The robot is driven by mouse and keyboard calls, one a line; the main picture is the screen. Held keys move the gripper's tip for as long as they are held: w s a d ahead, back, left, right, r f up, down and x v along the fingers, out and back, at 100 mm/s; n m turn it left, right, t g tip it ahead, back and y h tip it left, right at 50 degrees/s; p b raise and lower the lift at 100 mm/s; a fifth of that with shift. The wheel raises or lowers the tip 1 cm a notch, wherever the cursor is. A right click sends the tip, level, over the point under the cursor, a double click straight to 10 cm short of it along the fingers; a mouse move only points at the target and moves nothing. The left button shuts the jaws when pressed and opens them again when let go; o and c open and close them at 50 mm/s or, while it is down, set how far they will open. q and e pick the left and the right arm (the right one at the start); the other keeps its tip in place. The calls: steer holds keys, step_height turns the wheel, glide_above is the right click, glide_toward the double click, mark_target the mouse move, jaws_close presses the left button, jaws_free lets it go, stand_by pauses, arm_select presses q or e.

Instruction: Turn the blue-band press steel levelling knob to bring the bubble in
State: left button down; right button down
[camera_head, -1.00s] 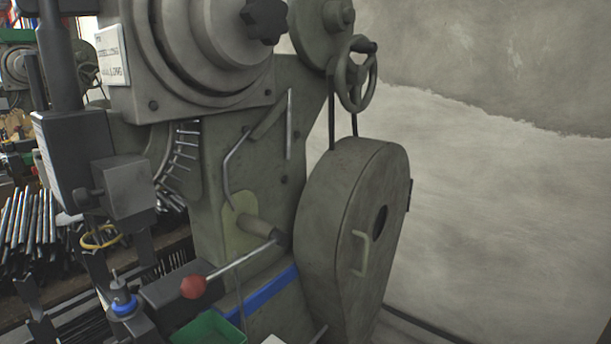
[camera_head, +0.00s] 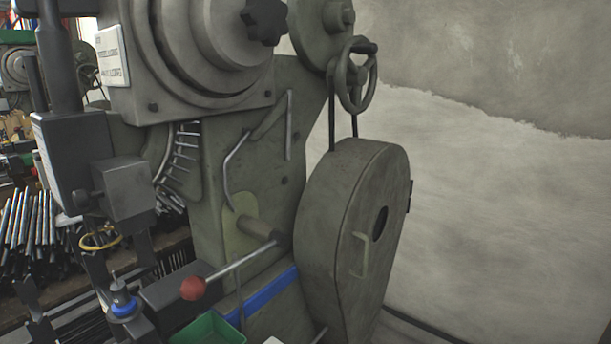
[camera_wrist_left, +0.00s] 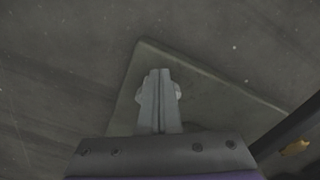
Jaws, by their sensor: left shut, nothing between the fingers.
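The press with the blue band (camera_head: 268,292) fills the middle of the head view. In the left wrist view my left gripper (camera_wrist_left: 160,76) is shut and empty, its fingers pointing at a flat greenish plate (camera_wrist_left: 215,105). A pale rounded part (camera_wrist_left: 178,91) shows on both sides of the fingers, mostly hidden behind them. It may be the steel levelling knob, but I cannot tell for sure, nor whether the fingers touch it. I cannot make out a bubble level in either view. Neither gripper can be made out in the head view.
A lever with a red ball (camera_head: 194,288) sticks out from the press front. A green tray (camera_head: 208,329) sits below it. A rounded guard (camera_head: 345,225) and a handwheel (camera_head: 356,75) are on the right. Metal rods (camera_head: 28,225) lie at left. A pale wall stands behind.

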arm_select(q)
steer(key=shift+w+a, duration=0.2)
steer(key=shift+a, duration=0.35)
steer(key=shift+s+a, duration=0.1)
stand_by(0.3)
steer(key=shift+s+a, duration=0.15)
steer(key=shift+s, duration=0.05)
step_height(320, 180, up, 6)
steer(key=p, duration=0.3)
